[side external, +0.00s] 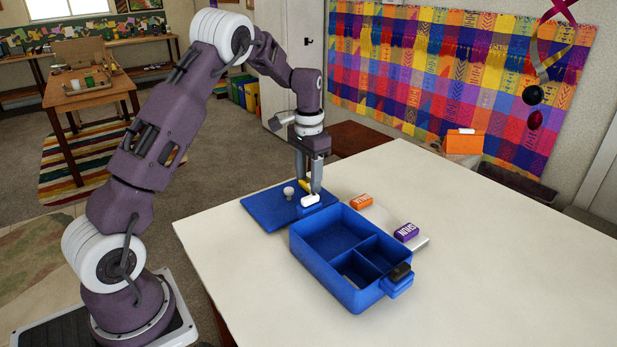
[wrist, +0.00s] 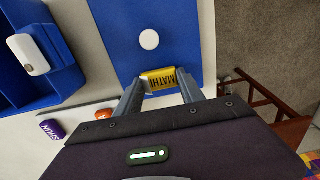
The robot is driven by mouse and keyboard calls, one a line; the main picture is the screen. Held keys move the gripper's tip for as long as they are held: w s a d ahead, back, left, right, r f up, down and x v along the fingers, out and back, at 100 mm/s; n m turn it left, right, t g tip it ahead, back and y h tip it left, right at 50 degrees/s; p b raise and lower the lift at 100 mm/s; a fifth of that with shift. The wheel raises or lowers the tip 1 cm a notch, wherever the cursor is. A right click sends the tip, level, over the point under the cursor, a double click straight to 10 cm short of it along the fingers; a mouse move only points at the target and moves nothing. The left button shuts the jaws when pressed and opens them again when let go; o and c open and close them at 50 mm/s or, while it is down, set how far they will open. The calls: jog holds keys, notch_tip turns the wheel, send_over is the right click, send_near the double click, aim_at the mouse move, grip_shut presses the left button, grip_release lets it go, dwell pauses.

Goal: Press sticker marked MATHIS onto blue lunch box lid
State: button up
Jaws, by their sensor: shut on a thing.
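My gripper (side external: 309,190) points down over the right part of the blue lunch box lid (side external: 262,208), which lies flat on the table. Its fingers are shut on a yellow sticker piece (side external: 303,186). I cannot tell whether the sticker touches the lid.
The open blue lunch box (side external: 325,268) with compartments stands beside the lid. An orange piece (side external: 361,202) and a purple piece (side external: 407,232) lie behind the box. The table's right side is clear.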

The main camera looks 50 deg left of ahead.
jog(key=shift+f, duration=0.45)
jog(key=o, duration=1.4)
jog(key=shift+c, duration=0.2)
jog(key=shift+r, duration=3.05)
